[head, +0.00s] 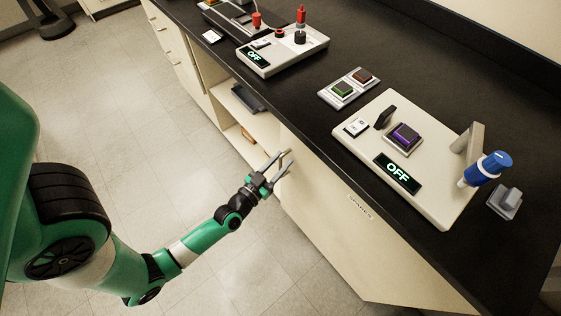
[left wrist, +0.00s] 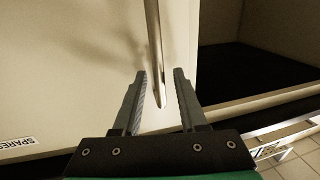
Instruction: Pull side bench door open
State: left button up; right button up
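The side bench door (head: 325,185) is a cream panel under the black benchtop, with a small SPARES label (head: 360,207). It appears shut. In the left wrist view the door (left wrist: 70,70) fills the left, with the label (left wrist: 17,144) at lower left. A thin upright metal handle (left wrist: 154,50) stands near the door's edge. My left gripper (head: 284,163) is open at that edge. In the left wrist view its fingers (left wrist: 159,85) are spread on either side of the handle's lower end, with gaps; I cannot tell how deep the handle lies between them. My right gripper is not in view.
An open shelf bay (head: 240,108) holding a dark item (head: 248,97) lies left of the door. The benchtop (head: 400,60) carries a panel (head: 435,205) reading OFF, a button box (head: 348,87) and another device (head: 285,55). The tiled floor (head: 130,130) before the door is clear.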

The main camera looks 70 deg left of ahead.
pick_arm(q)
grip_shut()
dwell(1.2)
